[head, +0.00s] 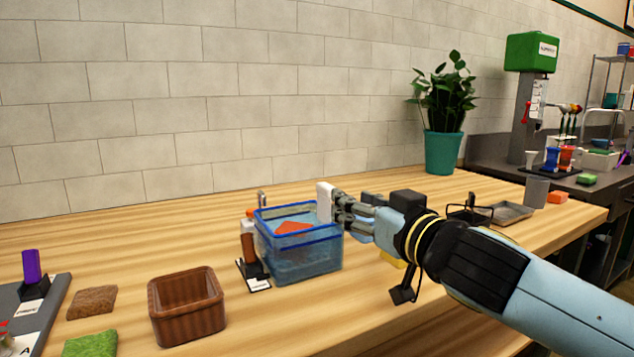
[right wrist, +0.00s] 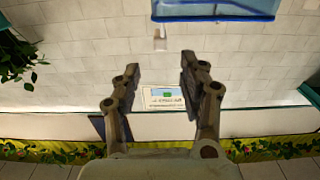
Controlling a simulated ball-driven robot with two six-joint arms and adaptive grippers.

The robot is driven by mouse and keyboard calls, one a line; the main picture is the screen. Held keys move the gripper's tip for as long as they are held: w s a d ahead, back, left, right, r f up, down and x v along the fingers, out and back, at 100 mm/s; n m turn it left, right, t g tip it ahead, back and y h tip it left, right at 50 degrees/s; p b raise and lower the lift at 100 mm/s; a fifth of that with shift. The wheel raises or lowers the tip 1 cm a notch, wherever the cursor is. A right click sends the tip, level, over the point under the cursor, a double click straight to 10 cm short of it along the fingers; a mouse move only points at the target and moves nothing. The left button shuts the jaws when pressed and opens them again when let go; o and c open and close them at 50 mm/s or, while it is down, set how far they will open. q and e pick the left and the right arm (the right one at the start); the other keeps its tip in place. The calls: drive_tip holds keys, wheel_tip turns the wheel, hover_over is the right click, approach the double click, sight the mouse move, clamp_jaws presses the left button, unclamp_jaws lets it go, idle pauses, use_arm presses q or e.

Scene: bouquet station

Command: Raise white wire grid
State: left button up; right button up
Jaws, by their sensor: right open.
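My right gripper (head: 340,207) reaches in from the right over the wooden counter, its fingers at the right rim of a clear blue-rimmed bin (head: 305,262). In the right wrist view the gripper (right wrist: 160,68) is open, with two dark fingers apart and nothing clearly held between them. A small pale block (head: 325,202) shows at the fingertips in the head view; I cannot tell whether it is part of the gripper. I cannot make out a white wire grid in either view. My left gripper is not in view.
An orange-red item (head: 293,228) shows in the bin. A brown basket (head: 186,309) stands to the left. A brown-handled tool in a stand (head: 250,255) is beside the bin. A potted plant (head: 443,150) and a grey tray (head: 507,213) are to the right.

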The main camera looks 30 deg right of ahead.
sight(326, 184)
drive_tip(key=w, duration=0.4)
drive_tip(key=shift+w+d+r+p, duration=0.15)
drive_tip(key=shift+d+r+p, duration=0.05)
drive_tip(key=shift+r+p, duration=0.15)
drive_tip(key=w, duration=0.4)
drive_tip(key=shift+w+d+f, duration=0.2)
drive_tip(key=shift+d, duration=0.05)
drive_tip(key=shift+w+d+f+p, duration=0.1)
drive_tip(key=shift+w+p, duration=0.2)
drive_tip(key=shift+w, duration=0.4)
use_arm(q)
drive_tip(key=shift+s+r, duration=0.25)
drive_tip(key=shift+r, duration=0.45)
use_arm(e)
drive_tip(key=c, duration=0.4)
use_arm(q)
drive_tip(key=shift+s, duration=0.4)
use_arm(e)
clamp_jaws()
